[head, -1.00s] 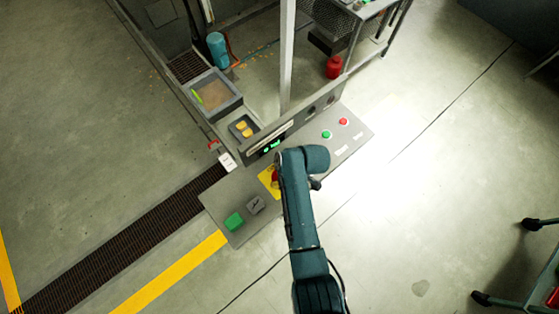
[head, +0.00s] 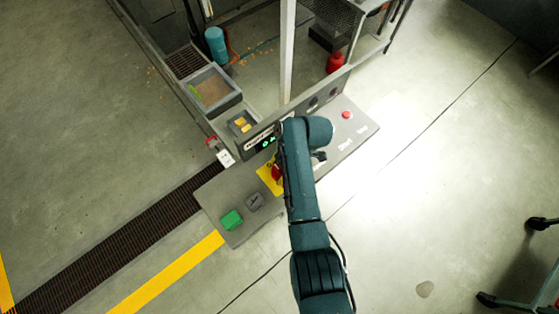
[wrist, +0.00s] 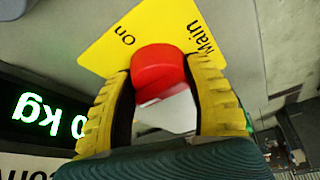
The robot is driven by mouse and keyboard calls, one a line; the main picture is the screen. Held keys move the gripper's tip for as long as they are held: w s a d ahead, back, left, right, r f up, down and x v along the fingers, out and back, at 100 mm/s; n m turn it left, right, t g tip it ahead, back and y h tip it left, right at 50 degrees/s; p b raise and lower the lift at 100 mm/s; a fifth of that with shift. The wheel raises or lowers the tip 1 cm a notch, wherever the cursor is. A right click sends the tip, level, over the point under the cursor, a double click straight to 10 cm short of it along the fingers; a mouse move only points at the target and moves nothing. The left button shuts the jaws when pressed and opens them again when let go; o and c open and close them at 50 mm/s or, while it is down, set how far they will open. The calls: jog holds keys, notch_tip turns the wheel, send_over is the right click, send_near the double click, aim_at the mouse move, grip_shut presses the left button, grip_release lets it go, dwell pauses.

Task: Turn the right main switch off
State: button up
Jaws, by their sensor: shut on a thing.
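The main switch is a red knob (wrist: 158,72) on a yellow plate (wrist: 110,48) lettered "Main" and "on". In the wrist view the two yellow ridged fingers of my gripper (wrist: 160,80) stand on either side of the knob and are shut on it. The fingers cover part of the plate, and any "off" lettering is hidden. In the head view the yellow plate (head: 264,175) and a bit of the red knob (head: 277,172) show left of my arm, which hides most of my gripper.
A lit green display (head: 266,142) is above the switch, also close by in the wrist view (wrist: 45,112). A white post (head: 287,55) rises behind.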

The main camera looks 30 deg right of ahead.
dwell(0.3)
jog(key=o, duration=1.2)
jog(key=v, duration=1.2)
jog(key=shift+a, duration=0.15)
